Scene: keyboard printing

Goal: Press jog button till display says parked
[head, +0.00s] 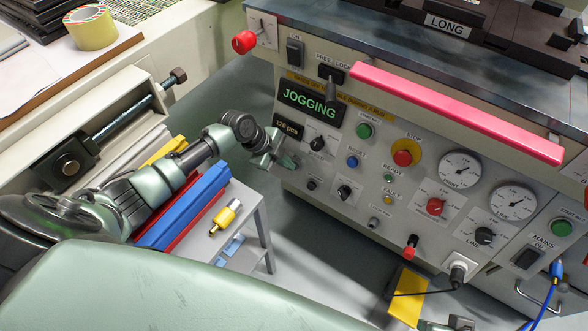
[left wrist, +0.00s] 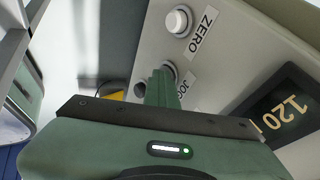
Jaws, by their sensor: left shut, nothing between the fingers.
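The control panel's display (head: 310,103) reads "JOGGING" in green letters. My left gripper (head: 284,160) is shut and empty, with its fingertips up against the left edge of the panel front. In the left wrist view the shut fingers (left wrist: 162,88) overlap the round jog button (left wrist: 169,68), beside a label of which "JO" shows. The fingertips seem to touch the button, but the exact contact is hidden. A white button (left wrist: 179,20) labelled "ZERO" sits just above it.
A smaller counter (head: 287,128) reads "120 pcs". A red stop button (head: 403,158), a pink bar (head: 455,112) and several knobs are on the panel.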

